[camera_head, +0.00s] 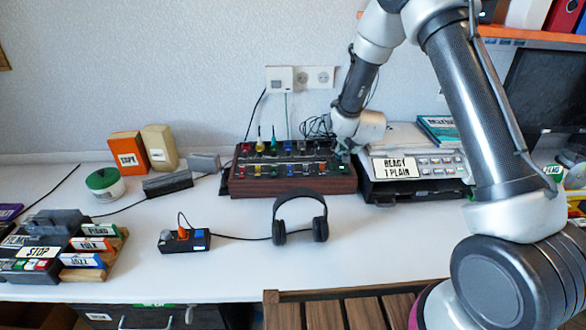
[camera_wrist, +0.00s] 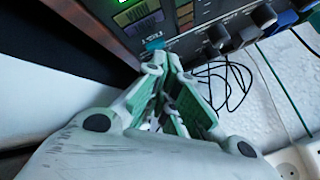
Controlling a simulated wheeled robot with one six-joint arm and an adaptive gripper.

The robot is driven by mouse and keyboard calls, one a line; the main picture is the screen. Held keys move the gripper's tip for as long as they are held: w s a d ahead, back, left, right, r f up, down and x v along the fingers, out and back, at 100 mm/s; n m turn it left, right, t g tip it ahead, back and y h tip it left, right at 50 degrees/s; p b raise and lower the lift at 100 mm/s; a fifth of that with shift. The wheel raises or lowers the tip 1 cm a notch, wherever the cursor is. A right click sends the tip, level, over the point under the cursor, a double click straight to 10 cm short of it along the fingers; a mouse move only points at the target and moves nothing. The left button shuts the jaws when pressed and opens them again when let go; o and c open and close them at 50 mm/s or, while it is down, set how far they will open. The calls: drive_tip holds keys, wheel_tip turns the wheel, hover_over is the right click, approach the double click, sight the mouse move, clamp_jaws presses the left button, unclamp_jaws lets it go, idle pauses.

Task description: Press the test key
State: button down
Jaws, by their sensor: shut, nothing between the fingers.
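A dark console with wooden ends (camera_head: 240,182) stands on the desk against the wall, with rows of coloured keys and plugs on top. My gripper (camera_head: 343,152) is at the console's right end. In the wrist view my gripper (camera_wrist: 167,62) is shut and empty, its green-padded fingers meeting close to the console's panel. A small teal key (camera_wrist: 155,44) shows just beyond the fingertips; I cannot tell whether they touch it. Small lit keys (camera_wrist: 138,14) and dark knobs (camera_wrist: 264,15) lie near it. No label reading "test" is legible, and part of the panel is hidden behind my fingers.
A grey machine labelled "READY 1 PLAIN" (camera_head: 395,167) stands right of the console. Headphones (camera_head: 300,217) and a small black box (camera_head: 184,241) lie in front. A STOP-labelled device (camera_head: 38,252) is at left. Black cables (camera_wrist: 228,82) hang beside my fingers.

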drive_tip(key=shift+r, duration=0.5)
drive_tip(key=shift+r, duration=0.15)
wheel_tip(320, 180, up, 6)
drive_tip(key=shift+f, duration=0.1)
idle(0.4)
